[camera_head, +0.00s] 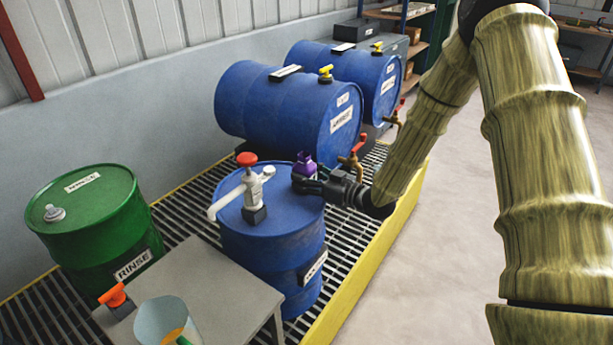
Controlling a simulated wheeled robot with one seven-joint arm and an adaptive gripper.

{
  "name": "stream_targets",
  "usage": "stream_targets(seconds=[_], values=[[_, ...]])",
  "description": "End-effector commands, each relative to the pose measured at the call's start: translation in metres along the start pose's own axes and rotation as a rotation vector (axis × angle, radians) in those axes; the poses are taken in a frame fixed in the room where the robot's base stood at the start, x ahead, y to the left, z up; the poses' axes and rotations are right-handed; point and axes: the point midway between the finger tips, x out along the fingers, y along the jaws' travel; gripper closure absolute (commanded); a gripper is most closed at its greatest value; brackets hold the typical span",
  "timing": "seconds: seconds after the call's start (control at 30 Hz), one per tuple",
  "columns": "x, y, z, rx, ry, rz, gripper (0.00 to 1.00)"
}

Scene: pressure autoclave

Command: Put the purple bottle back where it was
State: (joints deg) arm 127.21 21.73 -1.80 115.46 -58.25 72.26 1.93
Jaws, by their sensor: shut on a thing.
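The purple bottle (304,166) is over the right part of the top of the upright blue drum (262,255). My gripper (309,184) is shut on the bottle, reaching in from the right with its dark fingers around the lower part. Only the upper part of the bottle shows above the fingers. It looks upright. I cannot tell whether its base touches the drum lid.
A white hand pump with a red knob (247,159) stands on the same drum, left of the bottle. A green drum (92,222) stands at left. A grey table (228,295) holds a clear jug (165,320) and an orange-topped item (113,295). Blue drums (290,112) lie behind.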

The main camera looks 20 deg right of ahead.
Motion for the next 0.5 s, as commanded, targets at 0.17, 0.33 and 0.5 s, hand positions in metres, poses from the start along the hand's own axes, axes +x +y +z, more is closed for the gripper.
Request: stream_targets(seconds=[0.17, 0.33, 0.5], values=[[0.0, -0.0001, 0.0018, 0.0, 0.0, 0.0, 0.8], [0.0, -0.0001, 0.0025, 0.0, 0.0, 0.0, 0.29], [0.0, -0.0001, 0.0025, 0.0, 0.0, 0.0, 0.25]])
